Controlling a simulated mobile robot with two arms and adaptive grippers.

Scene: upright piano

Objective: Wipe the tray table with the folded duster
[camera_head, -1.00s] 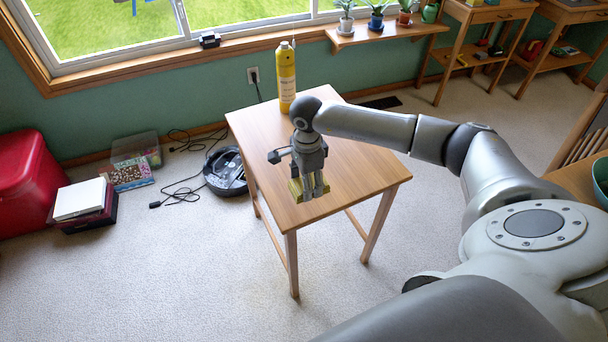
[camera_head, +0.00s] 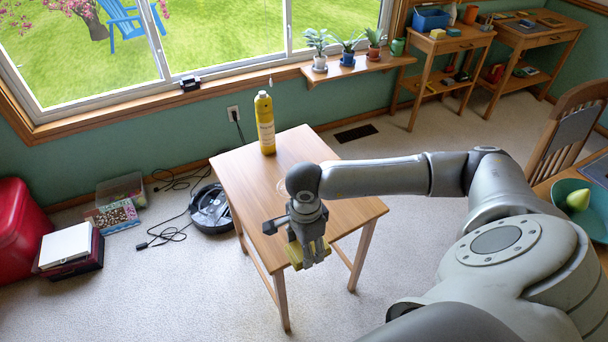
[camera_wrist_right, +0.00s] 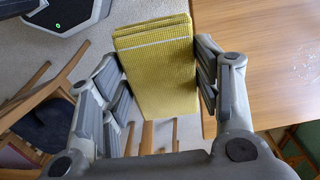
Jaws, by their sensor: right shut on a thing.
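The tray table (camera_head: 240,170) is a small light-wood table on legs, standing below the window. The folded duster (camera_wrist_right: 155,65) is yellow with a waffle weave and a pale stripe. My right gripper (camera_head: 307,258) is shut on it, with the fingers on both sides of it in the right wrist view. In the head view the duster (camera_head: 293,254) is at the table's near edge. In the wrist view it lies mostly beside the tabletop (camera_wrist_right: 265,90), over floor. Faint pale specks (camera_wrist_right: 311,66) show on the tabletop. My left gripper is out of view.
A yellow bottle (camera_head: 265,123) stands at the table's back corner. A round black robot vacuum (camera_head: 211,208) and cables lie on the carpet to the left. A wooden chair (camera_head: 575,125) and a teal bowl (camera_head: 590,205) are at the right.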

